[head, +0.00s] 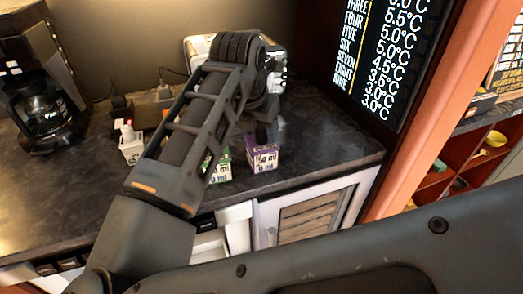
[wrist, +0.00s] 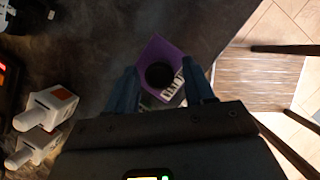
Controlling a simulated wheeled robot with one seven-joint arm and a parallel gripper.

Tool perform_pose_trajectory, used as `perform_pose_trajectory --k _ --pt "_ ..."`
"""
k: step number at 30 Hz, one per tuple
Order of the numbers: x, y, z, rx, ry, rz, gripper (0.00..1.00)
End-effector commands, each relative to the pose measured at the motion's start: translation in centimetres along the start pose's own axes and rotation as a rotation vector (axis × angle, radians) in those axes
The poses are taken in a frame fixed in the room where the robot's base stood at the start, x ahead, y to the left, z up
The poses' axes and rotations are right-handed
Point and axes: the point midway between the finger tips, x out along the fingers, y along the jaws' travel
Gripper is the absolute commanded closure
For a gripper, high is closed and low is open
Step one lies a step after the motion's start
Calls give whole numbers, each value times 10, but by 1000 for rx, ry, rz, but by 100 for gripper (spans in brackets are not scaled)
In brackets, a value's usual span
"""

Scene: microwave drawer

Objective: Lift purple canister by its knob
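The purple canister (head: 263,159) stands on the dark countertop near its front edge, with white lettering on its side. In the wrist view the purple canister (wrist: 158,48) is seen from above, with a dark round knob on top. My gripper (wrist: 166,78) is open, its two fingers apart on either side of the canister's near part in that view. Whether the fingers touch the knob cannot be told. In the head view my gripper (head: 265,132) is just above the canister, partly hidden by my arm.
A green canister (head: 222,172) stands left of the purple one, partly behind my arm. A white canister (head: 131,149) is further left, and a coffee maker (head: 45,105) is at the far left. A silver appliance (head: 197,46) is behind my arm. Bare countertop (head: 325,148) lies to the right.

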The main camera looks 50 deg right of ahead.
Motion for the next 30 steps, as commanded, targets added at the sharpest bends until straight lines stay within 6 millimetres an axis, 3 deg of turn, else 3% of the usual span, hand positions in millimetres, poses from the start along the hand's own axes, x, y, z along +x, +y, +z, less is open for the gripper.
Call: perform_pose_trajectory --k 2,16,30 --pt "0 0 0 0 0 0 55" --pt "0 0 0 0 -1 0 100" --pt "-1 0 0 0 -1 1 100"
